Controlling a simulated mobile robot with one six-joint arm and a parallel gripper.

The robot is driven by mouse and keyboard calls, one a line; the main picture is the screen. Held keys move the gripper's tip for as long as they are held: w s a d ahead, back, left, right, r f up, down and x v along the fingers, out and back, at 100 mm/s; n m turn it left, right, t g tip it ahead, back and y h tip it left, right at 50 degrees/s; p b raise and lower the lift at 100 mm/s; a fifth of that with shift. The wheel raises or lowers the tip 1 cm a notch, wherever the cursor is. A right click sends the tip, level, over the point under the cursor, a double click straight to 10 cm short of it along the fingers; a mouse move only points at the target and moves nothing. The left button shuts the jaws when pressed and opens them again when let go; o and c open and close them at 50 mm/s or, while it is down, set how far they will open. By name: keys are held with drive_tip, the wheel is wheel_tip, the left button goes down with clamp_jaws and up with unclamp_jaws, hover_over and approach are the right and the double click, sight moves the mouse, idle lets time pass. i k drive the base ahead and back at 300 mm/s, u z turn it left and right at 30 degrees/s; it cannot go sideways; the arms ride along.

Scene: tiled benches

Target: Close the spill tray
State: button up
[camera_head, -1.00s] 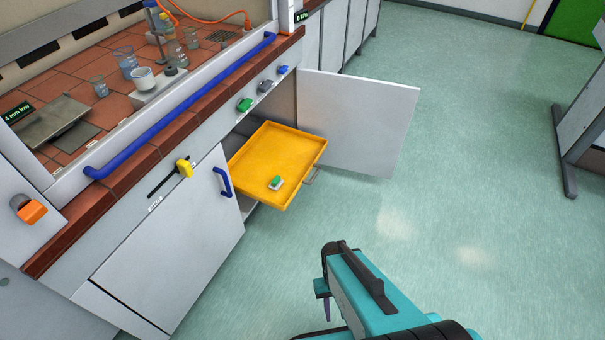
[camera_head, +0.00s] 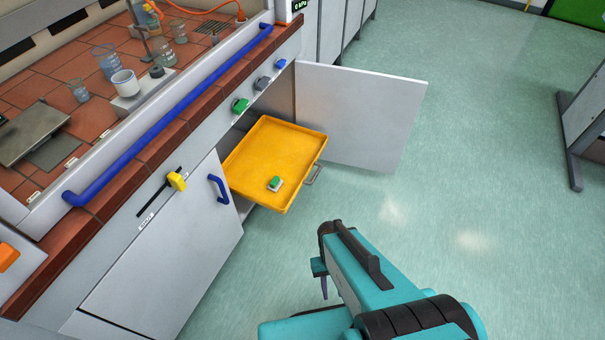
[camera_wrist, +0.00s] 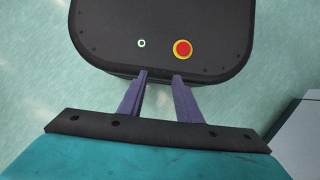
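The spill tray (camera_head: 262,153) is a shallow yellow tray pulled out of the cupboard under the bench, in the head view. A small metal handle (camera_head: 314,175) is on its front edge. A small green and white object (camera_head: 275,184) lies on the tray near its front. My gripper (camera_head: 324,288) points down over the floor, in front of the tray and apart from it. In the wrist view my gripper's two purple fingers (camera_wrist: 160,77) are apart with nothing between them.
An open white cupboard door (camera_head: 362,115) stands out to the right of the tray. A closed cupboard door with a blue handle (camera_head: 219,189) is to its left. A blue rail (camera_head: 170,115) runs along the bench edge. The floor (camera_head: 460,190) to the right is clear.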

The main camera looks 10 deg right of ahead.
sight(274, 146)
drive_tip(key=k, duration=1.05)
drive_tip(key=u, duration=0.6)
drive_tip(key=i, duration=1)
drive_tip(key=u, duration=0.1)
